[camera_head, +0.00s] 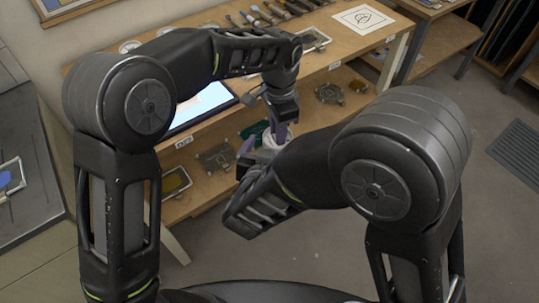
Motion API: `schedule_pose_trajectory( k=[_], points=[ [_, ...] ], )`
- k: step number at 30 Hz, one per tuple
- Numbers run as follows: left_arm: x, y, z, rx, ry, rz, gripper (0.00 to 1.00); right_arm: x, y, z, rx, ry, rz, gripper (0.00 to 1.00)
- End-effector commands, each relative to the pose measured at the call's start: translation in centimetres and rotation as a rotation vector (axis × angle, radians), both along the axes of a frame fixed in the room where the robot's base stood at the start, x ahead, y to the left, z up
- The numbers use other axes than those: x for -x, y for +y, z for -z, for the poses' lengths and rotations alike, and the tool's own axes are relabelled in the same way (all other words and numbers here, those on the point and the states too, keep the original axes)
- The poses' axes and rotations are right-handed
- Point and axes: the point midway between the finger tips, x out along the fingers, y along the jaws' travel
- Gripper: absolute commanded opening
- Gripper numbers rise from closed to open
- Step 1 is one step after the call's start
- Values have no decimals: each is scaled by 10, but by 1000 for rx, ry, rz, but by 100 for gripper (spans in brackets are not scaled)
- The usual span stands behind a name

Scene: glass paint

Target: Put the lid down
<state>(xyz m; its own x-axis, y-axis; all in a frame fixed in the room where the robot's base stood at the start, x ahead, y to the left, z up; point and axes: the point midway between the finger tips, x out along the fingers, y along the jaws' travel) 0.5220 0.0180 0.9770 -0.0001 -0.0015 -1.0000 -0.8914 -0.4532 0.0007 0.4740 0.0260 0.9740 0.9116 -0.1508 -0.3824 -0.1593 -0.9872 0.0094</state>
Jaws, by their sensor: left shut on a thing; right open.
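My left gripper (281,120) reaches in from above, over the front of the workbench, and points down. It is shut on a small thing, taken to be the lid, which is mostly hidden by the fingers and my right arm. A white round jar (271,141) shows just below the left fingertips, partly covered by my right forearm. My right gripper (252,148) is open and lies beside the jar on its left. Whether it touches the jar I cannot tell.
A lit tablet (203,104) lies on top, near several tools (262,15) and a printed sheet (363,19). Grey floor in front is clear.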

Motion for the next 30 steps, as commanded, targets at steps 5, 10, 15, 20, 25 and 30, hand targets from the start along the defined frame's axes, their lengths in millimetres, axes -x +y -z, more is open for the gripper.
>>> schedule_pose_trajectory(
  k=[5, 10, 15, 20, 25, 30],
  points=[
    [0, 0, 0, 0, 0, 0, 0, -28, -5, 12, 1, 1, 3, 95],
    [0, 0, 0, 0, 0, 0, 0, -43, -7, 18, 0, 0, 0, 95],
    [0, 0, 0, 0, 0, 0, 0, -46, -8, 20, 0, 0, -1, 95],
    [0, 0, 0, 0, 0, 0, 0, -46, -8, 20, 0, 0, -1, 95],
    [0, 0, 0, 0, 0, 0, 0, -46, -8, 19, 1, 0, -1, 83],
    [0, 0, 0, 0, 0, 0, 0, -46, -8, 19, 1, 0, -1, 69]
  ],
)
